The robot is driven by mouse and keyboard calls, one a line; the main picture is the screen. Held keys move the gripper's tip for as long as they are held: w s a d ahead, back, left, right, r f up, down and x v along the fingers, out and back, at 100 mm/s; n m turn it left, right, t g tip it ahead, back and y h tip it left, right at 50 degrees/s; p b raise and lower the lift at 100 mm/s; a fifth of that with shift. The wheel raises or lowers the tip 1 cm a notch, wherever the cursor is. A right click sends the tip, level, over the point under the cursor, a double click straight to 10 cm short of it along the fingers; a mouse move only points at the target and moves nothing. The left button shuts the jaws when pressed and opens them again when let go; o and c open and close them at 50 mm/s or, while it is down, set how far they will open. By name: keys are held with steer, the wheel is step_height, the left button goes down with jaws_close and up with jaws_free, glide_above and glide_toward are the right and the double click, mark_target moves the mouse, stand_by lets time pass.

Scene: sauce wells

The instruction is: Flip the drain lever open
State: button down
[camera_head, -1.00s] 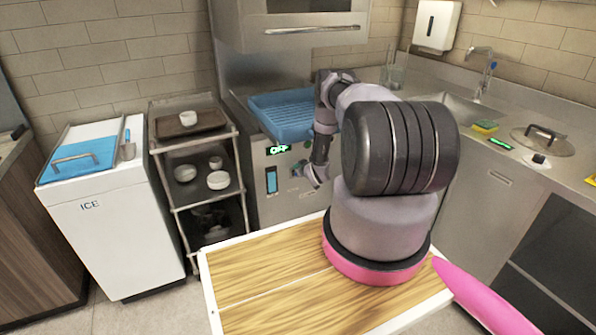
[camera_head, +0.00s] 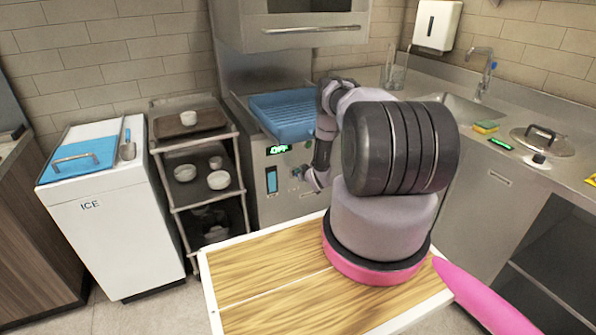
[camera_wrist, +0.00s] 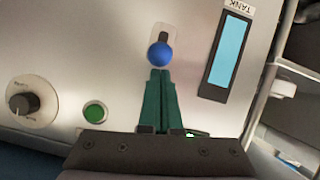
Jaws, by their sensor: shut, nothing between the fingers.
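The drain lever appears in the wrist view as a blue ball knob (camera_wrist: 160,54) at the end of a short slot (camera_wrist: 163,37) in the steel panel. My gripper (camera_wrist: 160,72) is shut and empty. Its green fingertips are right beside the knob, on its lower side in the picture; I cannot tell whether they touch it. In the head view my gripper (camera_head: 297,173) is at the front of the steel machine (camera_head: 278,208), below the green OFF display (camera_head: 279,149). The lever is too small or hidden to make out there.
In the wrist view, a dark dial (camera_wrist: 24,103) and green button (camera_wrist: 95,112) are left of my fingers, and a blue tank gauge (camera_wrist: 229,52) is at the right. A shelf rack (camera_head: 206,172) and ice bin (camera_head: 112,215) stand left of the machine in the head view.

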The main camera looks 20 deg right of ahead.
steer(key=shift+s+f, duration=0.15)
steer(key=shift+f, duration=0.05)
step_height(320, 180, down, 7)
steer(key=s, duration=0.1)
steer(key=shift+s, duration=0.35)
steer(key=shift+s+f, duration=0.1)
steer(key=shift+f, duration=0.15)
stand_by(0.7)
